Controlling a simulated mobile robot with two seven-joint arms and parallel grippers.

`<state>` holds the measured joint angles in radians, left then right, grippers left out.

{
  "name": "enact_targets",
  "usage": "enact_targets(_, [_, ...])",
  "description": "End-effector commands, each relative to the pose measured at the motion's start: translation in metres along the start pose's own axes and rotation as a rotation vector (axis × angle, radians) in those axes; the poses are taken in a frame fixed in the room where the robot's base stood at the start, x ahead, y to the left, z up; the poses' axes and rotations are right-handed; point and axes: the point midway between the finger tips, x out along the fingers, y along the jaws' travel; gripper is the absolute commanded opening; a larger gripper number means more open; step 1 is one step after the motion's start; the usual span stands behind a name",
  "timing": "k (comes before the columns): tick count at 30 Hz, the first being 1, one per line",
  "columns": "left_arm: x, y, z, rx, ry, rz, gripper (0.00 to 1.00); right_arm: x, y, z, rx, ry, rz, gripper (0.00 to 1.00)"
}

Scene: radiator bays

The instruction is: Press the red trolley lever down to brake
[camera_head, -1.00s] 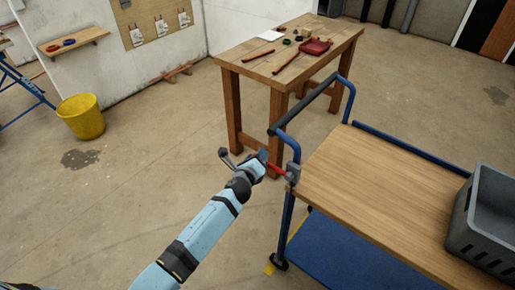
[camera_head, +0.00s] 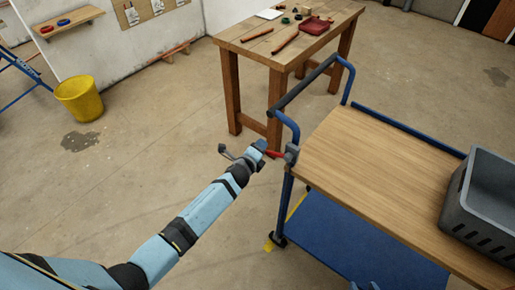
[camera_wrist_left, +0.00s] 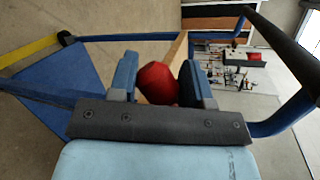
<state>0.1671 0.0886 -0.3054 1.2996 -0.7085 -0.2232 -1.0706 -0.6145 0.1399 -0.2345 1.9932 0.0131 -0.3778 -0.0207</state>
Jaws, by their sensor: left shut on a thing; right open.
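The red trolley lever (camera_head: 274,154) sticks out to the left from a grey bracket (camera_head: 291,154) on the trolley's (camera_head: 375,175) near-left post. My left gripper (camera_head: 263,150) is at the lever's outer end. In the left wrist view, my left gripper (camera_wrist_left: 158,82) has its two blue fingers on either side of the lever's red end (camera_wrist_left: 158,83), shut on it. The lever looks about level, tilted slightly.
A grey crate (camera_head: 457,216) stands on the trolley's wooden top. A dark push handle (camera_head: 298,86) rises at its left end. A wooden workbench (camera_head: 262,54) with tools stands behind. A yellow bucket (camera_head: 79,101) is at left. Floor between is clear.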

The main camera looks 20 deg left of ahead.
Motion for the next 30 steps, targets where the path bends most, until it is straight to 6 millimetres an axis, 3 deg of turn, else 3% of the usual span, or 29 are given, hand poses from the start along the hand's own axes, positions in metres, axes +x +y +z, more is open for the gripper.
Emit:
enact_targets(1, [-0.002, 0.008, -0.007, 0.003, 0.009, 0.012, 0.02, 0.001, 0.000, 0.001, 0.000, -0.001, 0.000, 0.43])
enact_targets(6, [-0.002, 0.009, -0.008, 0.003, 0.010, 0.012, 0.02, 0.001, 0.000, 0.002, 0.000, -0.002, 0.000, 0.43])
enact_targets(7, [-0.002, 0.009, -0.008, 0.003, 0.011, 0.012, 0.49, 0.001, 0.000, 0.002, 0.000, -0.002, 0.000, 0.43])
enact_targets(10, [-0.002, 0.008, -0.009, 0.003, 0.011, 0.011, 0.69, 0.001, 0.000, 0.002, 0.000, -0.002, -0.001, 0.43])
enact_targets(25, [-0.003, 0.003, -0.005, 0.001, 0.006, 0.004, 0.69, 0.000, -0.001, -0.001, 0.000, 0.003, -0.001, 0.43])
enact_targets(30, [-0.020, 0.003, -0.004, 0.002, 0.005, 0.003, 0.69, -0.001, -0.001, -0.003, 0.000, 0.003, -0.001, 0.43])
